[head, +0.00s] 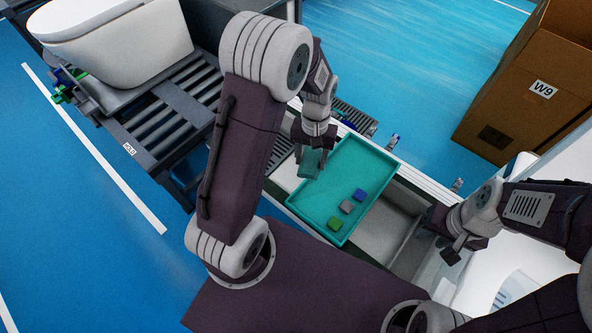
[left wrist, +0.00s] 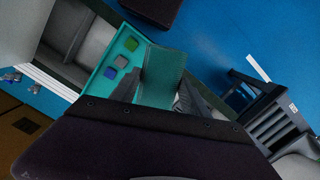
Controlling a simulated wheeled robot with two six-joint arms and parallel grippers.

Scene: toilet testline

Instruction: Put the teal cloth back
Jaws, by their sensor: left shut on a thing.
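The teal cloth (head: 311,164) hangs from my left gripper (head: 312,150), which is shut on it. It also shows in the left wrist view (left wrist: 163,72), between the two fingers of the left gripper (left wrist: 157,95). The cloth is above the far-left side of a teal tray (head: 362,158); I cannot tell whether it touches the tray. The tray holds a green block (head: 334,224), a grey block (head: 347,206) and a blue block (head: 360,195) in a row toward its near right side. My right gripper (head: 451,252) is to the right of the tray; its jaws are too unclear to judge.
A grey roller conveyor (head: 170,125) with a white toilet (head: 115,40) stands at the left. A grey bin (head: 405,196) lies just right of the tray.

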